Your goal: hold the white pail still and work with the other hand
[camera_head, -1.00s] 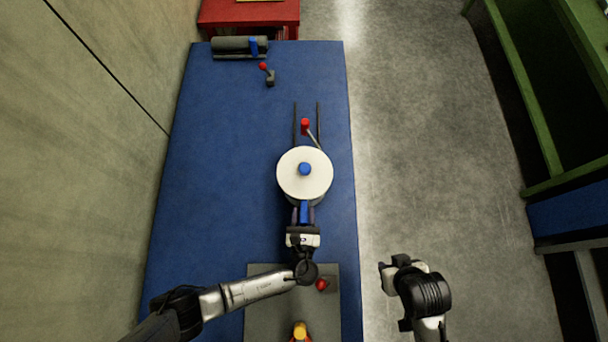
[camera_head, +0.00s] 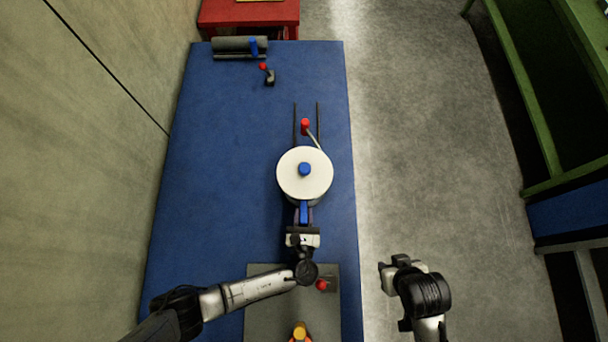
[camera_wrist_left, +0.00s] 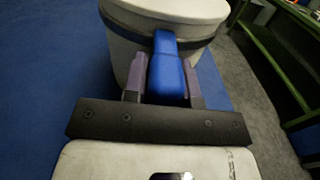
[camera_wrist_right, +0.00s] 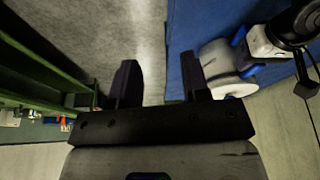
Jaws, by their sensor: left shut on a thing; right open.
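The white pail (camera_head: 290,181) stands upright on the blue table, with a white lid and a blue knob (camera_head: 305,169) on top. A blue handle (camera_head: 304,212) sticks out from its near side. My left gripper (camera_head: 303,222) is shut on this handle; in the left wrist view the fingers flank the handle (camera_wrist_left: 167,78) against the pail wall (camera_wrist_left: 124,44). My right gripper (camera_wrist_right: 160,85) is open and empty, off the table's right side above the floor. The pail also shows in the right wrist view (camera_wrist_right: 222,70).
A red-knobbed crank (camera_head: 305,126) and two dark rails stand just behind the pail. A grey mat (camera_head: 265,311) with a red knob (camera_head: 321,285) and a yellow-topped thing (camera_head: 300,331) lies in front. A grey roll (camera_head: 230,45) is at the far left. The table's left side is clear.

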